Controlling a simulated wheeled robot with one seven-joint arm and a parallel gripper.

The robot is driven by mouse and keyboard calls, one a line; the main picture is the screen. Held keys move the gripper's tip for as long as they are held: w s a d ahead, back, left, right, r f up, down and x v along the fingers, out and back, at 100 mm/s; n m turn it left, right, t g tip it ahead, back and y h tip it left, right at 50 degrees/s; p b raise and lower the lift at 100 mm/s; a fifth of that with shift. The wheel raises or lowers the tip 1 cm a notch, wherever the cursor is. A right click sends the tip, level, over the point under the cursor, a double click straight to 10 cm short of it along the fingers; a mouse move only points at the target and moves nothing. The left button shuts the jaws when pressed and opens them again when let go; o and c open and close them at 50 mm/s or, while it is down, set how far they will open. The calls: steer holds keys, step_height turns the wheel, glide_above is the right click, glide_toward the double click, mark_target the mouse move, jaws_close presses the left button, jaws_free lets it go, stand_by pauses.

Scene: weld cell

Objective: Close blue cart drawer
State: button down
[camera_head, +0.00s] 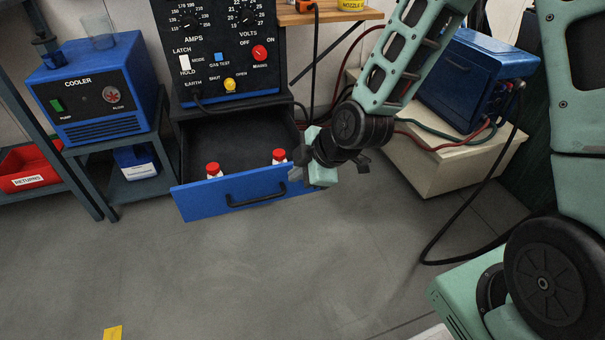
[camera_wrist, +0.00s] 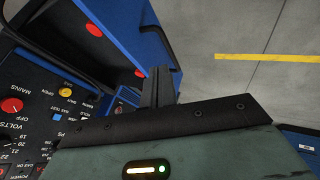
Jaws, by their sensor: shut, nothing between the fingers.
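The blue drawer (camera_head: 240,192) stands pulled out below the black control panel in the head view. Its front has a black bar handle (camera_head: 257,190). Two red-capped white bottles stand inside, one at the left (camera_head: 213,170) and one at the right (camera_head: 279,157). My gripper (camera_head: 297,178) is at the right end of the drawer front, shut and empty; whether it touches the front I cannot tell. In the wrist view the drawer front (camera_wrist: 150,28) lies beyond my fingers (camera_wrist: 158,85), with the handle at its upper right.
The panel (camera_head: 225,50) with knobs and buttons rises above the drawer. A blue cooler (camera_head: 95,85) stands on a shelf at the left, beside a red returns bin (camera_head: 28,168). A beige cabinet (camera_head: 430,170) and cables are at the right.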

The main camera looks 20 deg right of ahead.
mark_target(272, 178)
steer(key=w+f+b, duration=0.1)
steer(key=w, duration=0.1)
steer(key=w+a+f+b, duration=0.1)
steer(key=w+f, duration=0.1)
steer(key=w+a+f+b, duration=0.1)
steer(key=w, duration=0.1)
steer(key=shift+f, duration=0.4)
steer(key=shift+w+r, duration=0.1)
steer(key=shift+w, duration=0.25)
